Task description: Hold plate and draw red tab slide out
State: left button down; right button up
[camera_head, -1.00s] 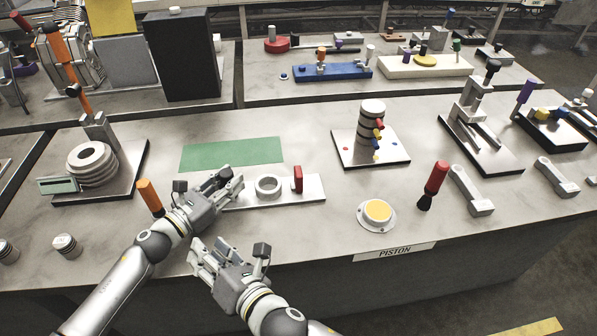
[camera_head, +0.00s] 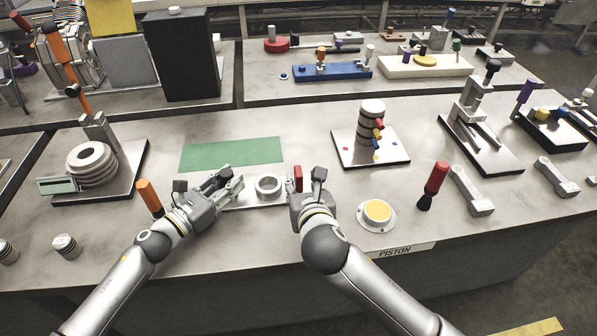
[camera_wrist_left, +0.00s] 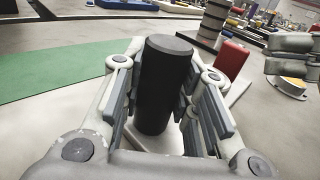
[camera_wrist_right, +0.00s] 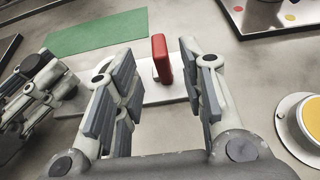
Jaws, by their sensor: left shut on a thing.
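The pale plate (camera_head: 262,204) lies on the bench with a grey ring (camera_head: 268,187) on it. The upright red tab (camera_head: 298,174) is at its right end. My left gripper (camera_head: 232,183) is at the plate's left end. Its fingers are shut on a black cylindrical post (camera_wrist_left: 165,85), seen in the left wrist view. My right gripper (camera_head: 307,180) is open at the tab's near side. In the right wrist view the red tab (camera_wrist_right: 161,59) stands between the spread fingertips, with a gap on both sides.
A green mat (camera_head: 230,153) lies behind the plate. A round yellow-topped button (camera_head: 378,212) is to the right, near the PISTON label (camera_head: 394,251). A banded post on a base (camera_head: 371,125) stands behind right. An orange handle (camera_head: 149,197) is left of my left gripper.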

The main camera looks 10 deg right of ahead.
aim_at(301, 176)
jog(key=x, duration=0.7)
jog(key=shift+w+f, duration=0.15)
jog(key=shift+w, duration=0.1)
jog(key=shift+c, duration=0.3)
grip_shut()
jog(key=shift+d, duration=0.1)
